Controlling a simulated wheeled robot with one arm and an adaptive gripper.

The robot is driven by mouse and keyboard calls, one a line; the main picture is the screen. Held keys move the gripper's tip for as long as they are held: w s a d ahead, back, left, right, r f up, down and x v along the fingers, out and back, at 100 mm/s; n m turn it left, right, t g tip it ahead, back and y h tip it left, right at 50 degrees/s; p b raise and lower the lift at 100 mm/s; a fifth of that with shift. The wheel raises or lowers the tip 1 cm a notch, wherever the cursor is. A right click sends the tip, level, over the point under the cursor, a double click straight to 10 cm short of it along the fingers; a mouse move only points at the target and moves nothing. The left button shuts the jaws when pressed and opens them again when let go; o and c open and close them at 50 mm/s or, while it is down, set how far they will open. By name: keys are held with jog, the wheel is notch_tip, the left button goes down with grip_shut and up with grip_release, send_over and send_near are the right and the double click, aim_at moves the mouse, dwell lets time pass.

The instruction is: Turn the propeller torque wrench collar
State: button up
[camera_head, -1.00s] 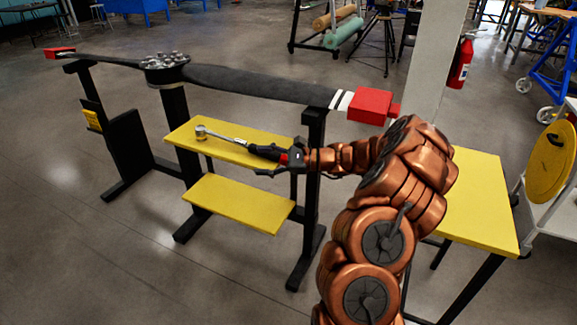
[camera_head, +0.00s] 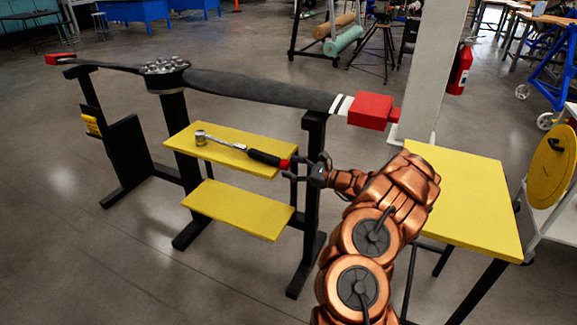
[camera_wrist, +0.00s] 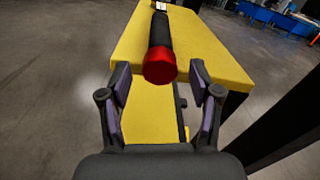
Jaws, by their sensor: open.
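The torque wrench (camera_head: 240,148) lies on the upper yellow shelf (camera_head: 205,150). It has a silver socket head at the left, a black handle and a red end collar (camera_head: 284,164) at the right. My gripper (camera_head: 290,168) is open and empty, just right of the red collar. In the wrist view, the red collar (camera_wrist: 160,67) faces me, in line with the gap between the fingers of my gripper (camera_wrist: 158,95) and beyond their tips. The black propeller (camera_head: 255,88) with a bolted hub rests on black stands above the shelf.
A lower yellow shelf (camera_head: 240,208) sits under the upper one. A black stand post (camera_head: 312,190) rises close by my gripper. A red block (camera_head: 370,108) caps the propeller's right tip. A yellow table (camera_head: 465,195) stands at the right.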

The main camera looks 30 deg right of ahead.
jog(key=shift+x, duration=0.85)
jog(key=c, duration=1.1)
jog(key=shift+r+m+p, duration=0.2)
jog(key=shift+m+p, duration=0.6)
jog(key=shift+p, duration=0.2)
jog(key=shift+c, duration=0.2)
jog(key=shift+f+m+y+p, duration=0.15)
jog(key=shift+m+p, duration=0.2)
jog(key=shift+m, duration=0.35)
jog(key=shift+f+m+y+p, duration=0.15)
jog(key=shift+m+p, duration=0.2)
jog(key=shift+m, duration=0.35)
jog(key=shift+r, duration=0.1)
jog(key=o, duration=1.1)
jog(key=shift+o, duration=0.2)
